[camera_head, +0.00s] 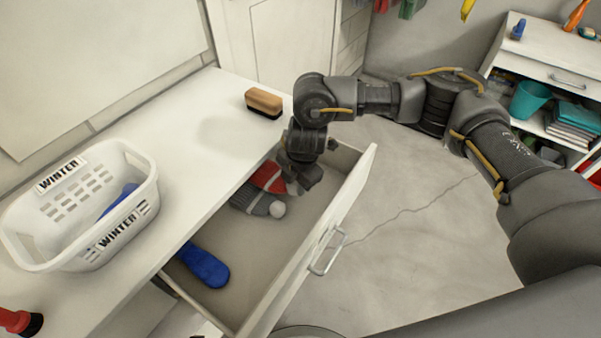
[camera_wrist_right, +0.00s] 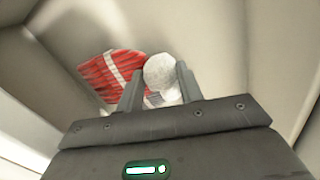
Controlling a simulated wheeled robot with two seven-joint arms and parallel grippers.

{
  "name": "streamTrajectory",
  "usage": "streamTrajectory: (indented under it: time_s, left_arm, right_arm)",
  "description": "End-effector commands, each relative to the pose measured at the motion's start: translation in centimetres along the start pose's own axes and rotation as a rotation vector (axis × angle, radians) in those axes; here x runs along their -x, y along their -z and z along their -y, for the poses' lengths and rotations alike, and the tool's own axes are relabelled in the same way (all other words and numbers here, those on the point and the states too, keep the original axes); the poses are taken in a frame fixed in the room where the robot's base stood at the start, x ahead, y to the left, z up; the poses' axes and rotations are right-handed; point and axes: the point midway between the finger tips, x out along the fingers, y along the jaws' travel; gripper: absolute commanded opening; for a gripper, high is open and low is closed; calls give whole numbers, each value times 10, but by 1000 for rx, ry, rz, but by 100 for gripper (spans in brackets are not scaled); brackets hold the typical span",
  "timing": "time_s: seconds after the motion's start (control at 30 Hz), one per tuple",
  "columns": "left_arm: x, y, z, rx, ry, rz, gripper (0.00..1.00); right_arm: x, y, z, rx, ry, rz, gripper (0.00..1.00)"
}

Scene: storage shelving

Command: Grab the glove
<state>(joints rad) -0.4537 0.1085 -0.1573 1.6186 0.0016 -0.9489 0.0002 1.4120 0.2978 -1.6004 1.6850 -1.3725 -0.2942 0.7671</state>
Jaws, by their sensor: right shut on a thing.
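My right gripper (camera_head: 306,180) reaches down into the open drawer, its fingers close around something pale. In the right wrist view my right gripper (camera_wrist_right: 160,88) has a white pompom (camera_wrist_right: 159,70) and a pale grey patch between its fingers; which thing the patch belongs to is unclear. A red knitted thing with a white stripe (camera_wrist_right: 108,74) lies beside the fingers; it also shows in the head view (camera_head: 267,177). A grey knitted thing (camera_head: 255,201) lies by the pompom. A blue thing (camera_head: 204,266), perhaps a glove, lies apart at the drawer's near end. My left gripper is not in view.
The drawer (camera_head: 255,322) is pulled out from the white counter (camera_head: 185,165). A white basket labelled WINTER (camera_head: 142,207) stands on the counter with a blue thing (camera_head: 120,199) inside. A brush (camera_head: 264,102) lies near the counter's far end. The drawer walls hem in my right gripper.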

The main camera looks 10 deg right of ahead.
Motion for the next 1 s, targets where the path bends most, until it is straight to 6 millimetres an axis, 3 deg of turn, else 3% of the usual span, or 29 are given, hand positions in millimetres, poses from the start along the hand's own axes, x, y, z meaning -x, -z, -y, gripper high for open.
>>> streamTrajectory:
  time_s: [0.2,0.4,0.77,1.0]
  left_arm:
    - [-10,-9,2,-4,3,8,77]
    - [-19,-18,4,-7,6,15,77]
    - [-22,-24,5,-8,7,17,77]
    - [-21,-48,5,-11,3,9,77]
  right_arm:
    - [24,32,13,5,-2,-1,0]
    - [36,50,21,3,-3,1,0]
    - [45,57,26,-28,-1,6,0]
    - [80,52,41,-319,8,62,0]
